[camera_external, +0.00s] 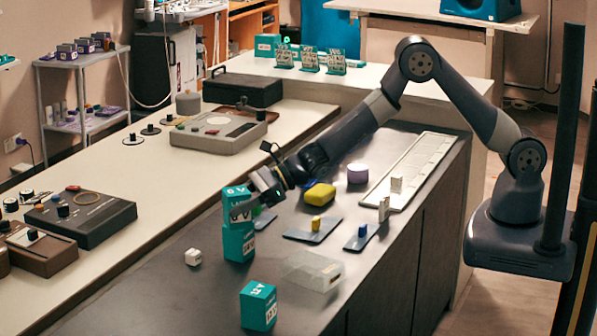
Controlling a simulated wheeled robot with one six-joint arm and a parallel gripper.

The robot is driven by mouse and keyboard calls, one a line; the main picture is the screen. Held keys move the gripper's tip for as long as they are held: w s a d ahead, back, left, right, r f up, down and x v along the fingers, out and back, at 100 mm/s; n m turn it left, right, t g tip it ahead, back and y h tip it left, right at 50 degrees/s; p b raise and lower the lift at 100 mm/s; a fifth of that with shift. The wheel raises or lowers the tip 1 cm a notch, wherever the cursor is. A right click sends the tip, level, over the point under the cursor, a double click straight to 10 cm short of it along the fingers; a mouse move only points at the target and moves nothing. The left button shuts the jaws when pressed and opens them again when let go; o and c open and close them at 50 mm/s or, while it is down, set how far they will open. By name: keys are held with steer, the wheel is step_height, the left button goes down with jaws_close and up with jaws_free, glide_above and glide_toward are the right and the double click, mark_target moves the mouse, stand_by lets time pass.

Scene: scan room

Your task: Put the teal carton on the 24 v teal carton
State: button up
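A teal carton (236,193) with white markings is directly above a second teal carton (238,244) on the dark counter. They look stacked, but I cannot tell if the upper one rests fully. My gripper (246,207) is at the upper carton, coming from the right, with a dark finger across its near face. The other finger is hidden, so I cannot tell whether it is shut on the carton. Another teal carton (258,306) stands alone nearer the front.
The counter between stack and front carton is clear.

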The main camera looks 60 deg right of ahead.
steer(key=o, duration=0.5)
steer(key=shift+c, duration=0.2)
steer(key=shift+r, duration=0.15)
steer(key=shift+r+p, duration=0.15)
steer(key=shift+p, duration=0.3)
steer(key=b+v, duration=0.3)
steer(key=v, duration=0.9)
steer(key=shift+o, duration=0.6)
